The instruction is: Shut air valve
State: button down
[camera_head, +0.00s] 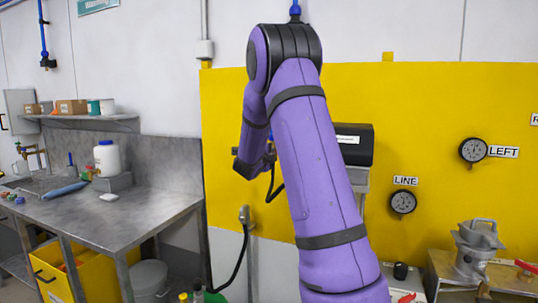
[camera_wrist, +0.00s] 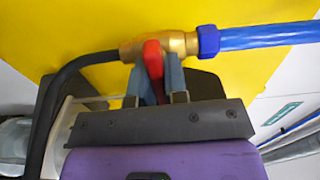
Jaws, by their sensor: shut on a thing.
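The air valve (camera_wrist: 181,43) shows in the wrist view as a brass body with a red handle (camera_wrist: 152,58). A blue pipe with a blue fitting (camera_wrist: 208,41) joins it on the right, and a black hose (camera_wrist: 75,70) leaves it on the left. My gripper (camera_wrist: 154,80) is shut on the red handle, with one finger on each side of it. The handle points toward my gripper, across the line of the pipe. In the head view my purple arm hides the valve and most of my gripper.
A yellow panel (camera_head: 450,100) stands behind my arm, with a LINE gauge (camera_head: 403,202) and a LEFT gauge (camera_head: 472,150) on it. A steel bench (camera_head: 90,215) stands at the left. A grey metal fitting (camera_head: 478,245) sits on a table at the lower right.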

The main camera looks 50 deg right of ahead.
jog(key=shift+f, duration=0.1)
dwell(0.5)
jog(key=c, duration=1.1)
grip_release()
jog(key=shift+c, duration=0.2)
jog(key=shift+a, duration=0.1)
jog(key=v, duration=1)
jog(key=shift+s+a, duration=0.2)
jog(key=shift+a, duration=0.1)
